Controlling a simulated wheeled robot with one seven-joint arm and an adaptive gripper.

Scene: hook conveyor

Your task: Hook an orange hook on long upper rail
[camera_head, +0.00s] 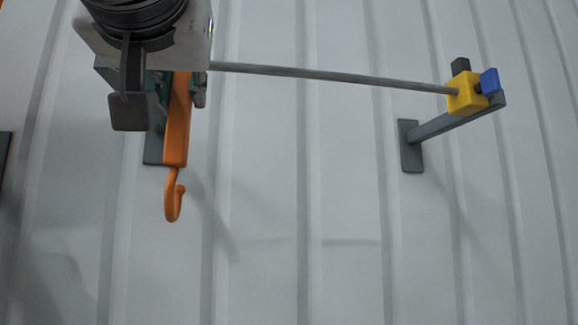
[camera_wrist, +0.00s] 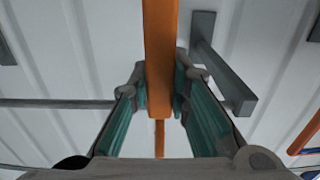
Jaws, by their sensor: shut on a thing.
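An orange hook (camera_head: 176,120) hangs roughly upright in the head view, its curved lower end open at the bottom. My gripper (camera_head: 184,90) is at the upper left and is shut on the hook's flat body. In the wrist view the hook (camera_wrist: 160,45) runs between the two teal-padded fingers of my gripper (camera_wrist: 162,88). The long grey rail (camera_head: 330,76) runs right from behind my gripper. It also shows in the wrist view (camera_wrist: 60,103), left of the fingers. My wrist hides the hook's top and the rail's left end, so I cannot tell whether they touch.
A yellow block (camera_head: 466,94) with a blue piece (camera_head: 490,81) holds the rail's right end on a grey wall bracket (camera_head: 450,120). Another grey bracket (camera_wrist: 222,65) is close right of the fingers. An orange bar (camera_wrist: 306,135) shows at the wrist view's right edge. The ribbed wall below is clear.

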